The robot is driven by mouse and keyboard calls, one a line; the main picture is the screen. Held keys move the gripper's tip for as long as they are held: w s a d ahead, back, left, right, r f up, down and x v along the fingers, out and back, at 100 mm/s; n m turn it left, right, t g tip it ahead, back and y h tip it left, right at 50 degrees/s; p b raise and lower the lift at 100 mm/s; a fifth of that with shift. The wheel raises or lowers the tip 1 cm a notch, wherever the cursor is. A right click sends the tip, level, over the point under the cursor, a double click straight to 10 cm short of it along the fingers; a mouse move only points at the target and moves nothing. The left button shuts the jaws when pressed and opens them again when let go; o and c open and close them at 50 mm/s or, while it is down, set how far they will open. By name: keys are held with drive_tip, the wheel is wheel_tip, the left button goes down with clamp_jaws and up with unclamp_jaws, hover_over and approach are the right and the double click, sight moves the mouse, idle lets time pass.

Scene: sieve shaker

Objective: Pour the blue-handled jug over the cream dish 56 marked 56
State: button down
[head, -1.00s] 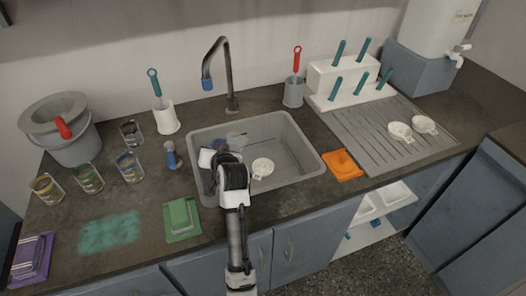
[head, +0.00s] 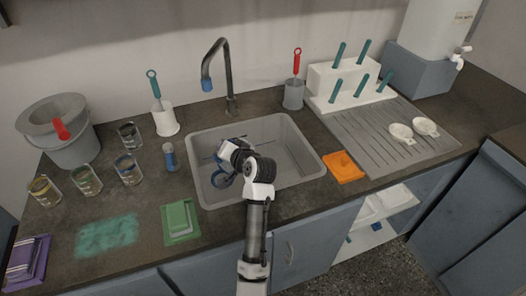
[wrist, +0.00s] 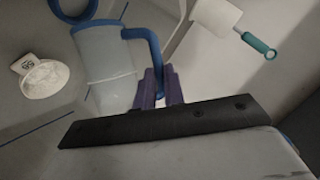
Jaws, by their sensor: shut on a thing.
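My gripper (head: 233,152) is over the left half of the sink. In the wrist view my gripper (wrist: 160,88) has its purple fingers shut on the blue handle of a translucent jug (wrist: 104,72) with a blue rim. The jug (head: 223,177) also shows in the head view, left of and below my gripper, inside the sink outline; its exact tilt is hard to tell. The cream dish 56 (wrist: 44,79), with a tag reading 56, lies on the sink floor, apart from the jug in the wrist view. My arm hides it in the head view.
The grey sink (head: 305,163) is bounded by its rim, with a tall tap (head: 230,80) behind it. Two pale dishes (head: 413,130) sit on the drainer. Several glasses stand left.

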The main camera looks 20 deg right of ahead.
sight(227, 139)
drive_tip(key=shift+d+r+m+y, duration=0.3)
drive_tip(key=shift+d+r+m, duration=0.1)
drive_tip(key=shift+r, duration=0.1)
drive_tip(key=shift+w+d+r+m+y+p, duration=0.1)
drive_tip(key=shift+d+r+m+y+p, duration=0.3)
drive_tip(key=shift+d+r+m, duration=0.3)
idle(1.3)
drive_tip(key=shift+w+d+r+m+y, duration=0.15)
drive_tip(key=shift+d+r+m+y, duration=0.5)
drive_tip(key=shift+d+r, duration=0.2)
idle(1.9)
drive_tip(key=shift+w+d+r+m+t+y+p, duration=0.15)
drive_tip(key=shift+d+r+m+y+p, duration=0.15)
drive_tip(key=shift+d+p, duration=0.35)
drive_tip(key=shift+d+r+m+t+y+p, duration=0.15)
drive_tip(key=shift+d+m+p, duration=0.2)
drive_tip(key=shift+d, duration=0.45)
drive_tip(key=shift+d, duration=0.3)
drive_tip(key=shift+w+d+r+m+p, duration=0.1)
drive_tip(key=shift+d+r+m+p, duration=0.1)
drive_tip(key=shift+d+m+p, duration=0.15)
drive_tip(key=a+n, duration=0.1)
drive_tip(key=a+f+h+b, duration=0.1)
drive_tip(key=a, duration=0.1)
drive_tip(key=a+f+n+b, duration=0.1)
drive_tip(key=a, duration=0.1)
drive_tip(key=shift+s+a+n, duration=0.1)
drive_tip(key=shift+s+n, duration=0.2)
drive_tip(key=shift+n, duration=0.05)
